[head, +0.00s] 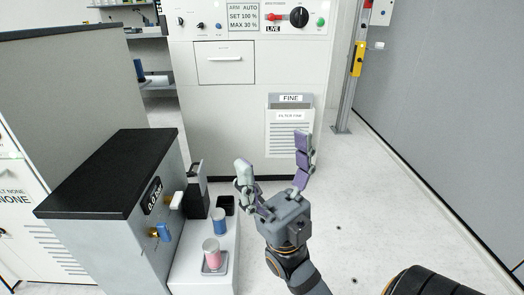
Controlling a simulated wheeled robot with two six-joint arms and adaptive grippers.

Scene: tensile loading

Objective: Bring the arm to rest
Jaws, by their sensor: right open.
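My right gripper (274,166) is in the middle of the head view, its arm coming up from the bottom right. Its two fingers are spread apart and nothing is between them. It is raised in front of the white cabinet, to the right of the low white bench. My left gripper is not in the head view.
A grey machine with a black top (110,172) stands at the left. Beside it, the white bench (190,262) holds a pink cylinder (211,252) and a blue cylinder (218,222). A white cabinet (215,120) stands behind. The floor (385,190) at right is clear.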

